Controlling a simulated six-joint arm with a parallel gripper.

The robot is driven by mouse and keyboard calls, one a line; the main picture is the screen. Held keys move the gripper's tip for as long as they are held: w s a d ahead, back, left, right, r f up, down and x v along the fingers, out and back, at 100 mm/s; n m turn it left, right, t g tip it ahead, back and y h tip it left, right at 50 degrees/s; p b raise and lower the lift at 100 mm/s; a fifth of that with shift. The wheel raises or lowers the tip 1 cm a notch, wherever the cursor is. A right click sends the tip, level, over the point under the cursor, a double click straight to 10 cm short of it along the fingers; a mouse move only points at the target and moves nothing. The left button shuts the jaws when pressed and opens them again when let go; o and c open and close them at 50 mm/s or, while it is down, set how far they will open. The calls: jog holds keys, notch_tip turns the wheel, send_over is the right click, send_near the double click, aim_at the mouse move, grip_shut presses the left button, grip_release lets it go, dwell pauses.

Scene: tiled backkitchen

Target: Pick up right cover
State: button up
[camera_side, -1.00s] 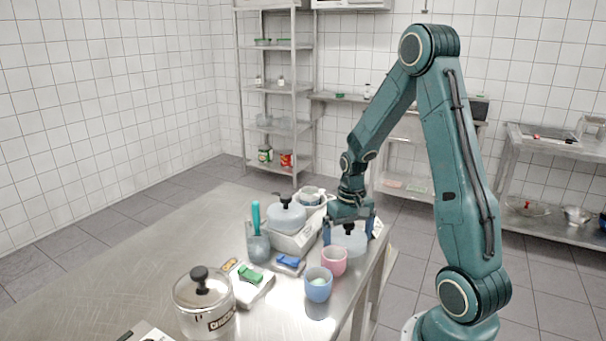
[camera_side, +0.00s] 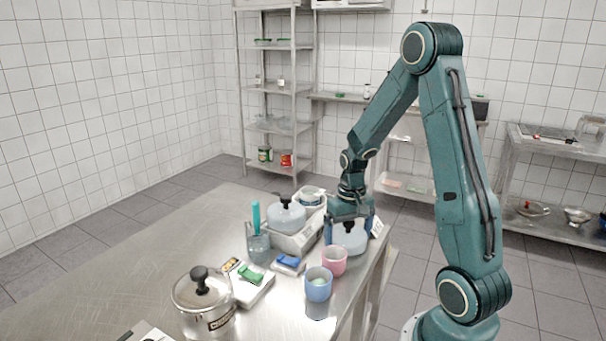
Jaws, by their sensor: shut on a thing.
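The right cover (camera_side: 349,240) is a pale translucent dome with a dark knob, at the right end of the steel table. My gripper (camera_side: 349,228) points straight down over it and is shut on it, with the knob between the fingers. I cannot tell whether the cover touches what is under it. A second, similar cover (camera_side: 286,219) with a black knob sits to the left on a white appliance (camera_side: 296,242).
A pink cup (camera_side: 333,261) and a blue cup (camera_side: 318,285) stand just in front of the gripper. A lidded pot (camera_side: 203,303), a grey container with a teal handle (camera_side: 258,246) and blue and green clips stand further left. The table's left (camera_side: 130,270) is clear.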

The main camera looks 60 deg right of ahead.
notch_tip(320, 180, up, 20)
jog(key=shift+f, duration=0.25)
dwell(0.3)
dwell(0.5)
send_near(310, 188)
jog(key=shift+s+a+f, duration=0.35)
jog(key=shift+a+f, duration=0.1)
jog(key=shift+a, duration=0.15)
jog(key=shift+s+a+f, duration=0.3)
jog(key=shift+a+f, duration=0.15)
jog(key=shift+a, duration=0.15)
jog(key=shift+f, duration=0.2)
jog(key=shift+f, duration=2.95)
jog(key=shift+f, duration=0.2)
jog(key=o, duration=0.6)
